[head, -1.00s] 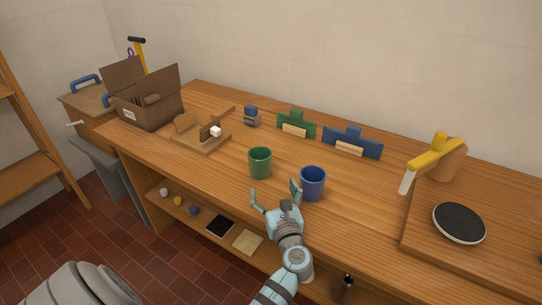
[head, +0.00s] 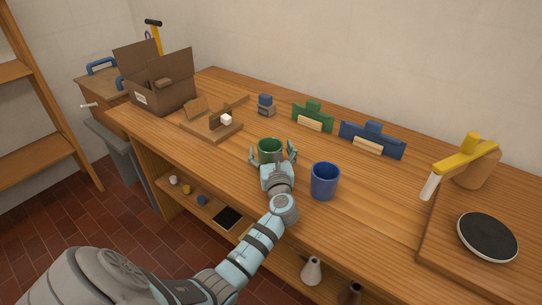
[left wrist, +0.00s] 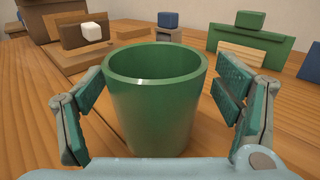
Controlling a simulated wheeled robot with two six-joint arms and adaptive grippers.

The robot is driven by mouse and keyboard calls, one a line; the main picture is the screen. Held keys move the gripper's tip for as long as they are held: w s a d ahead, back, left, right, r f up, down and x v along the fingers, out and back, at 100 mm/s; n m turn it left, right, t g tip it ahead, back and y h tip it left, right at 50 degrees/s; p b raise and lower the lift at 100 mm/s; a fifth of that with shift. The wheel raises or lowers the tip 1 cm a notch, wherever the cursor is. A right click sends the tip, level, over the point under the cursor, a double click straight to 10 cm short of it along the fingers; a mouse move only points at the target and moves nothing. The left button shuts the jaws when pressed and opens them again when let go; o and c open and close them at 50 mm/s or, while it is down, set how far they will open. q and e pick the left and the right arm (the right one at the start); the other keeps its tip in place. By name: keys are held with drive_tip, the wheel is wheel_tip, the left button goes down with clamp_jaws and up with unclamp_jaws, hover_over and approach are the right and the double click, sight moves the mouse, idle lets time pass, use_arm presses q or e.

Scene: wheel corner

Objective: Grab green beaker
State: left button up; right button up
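The green beaker (head: 270,146) stands upright on the wooden workbench, and it fills the middle of the left wrist view (left wrist: 155,105). My left gripper (head: 272,155) is at the beaker, with one finger on each side of it. In the left wrist view the finger pads (left wrist: 160,95) flank the beaker with a small gap on both sides, so the gripper is open. The beaker's lower part is hidden by my gripper in the head view. A blue beaker (head: 324,181) stands to the right of my left gripper. My right gripper is not in view.
A cardboard box (head: 161,91) and a wooden stand with a white cube (head: 226,119) are at the left. Green (head: 312,115) and blue (head: 371,139) holders stand at the back. A round black-topped plate (head: 487,236) is at the right. Bench space right of the blue beaker is clear.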

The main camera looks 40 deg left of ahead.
use_arm(q)
drive_tip(key=shift+s+r, duration=0.2)
drive_tip(key=shift+s, duration=0.1)
drive_tip(key=c, duration=1.3)
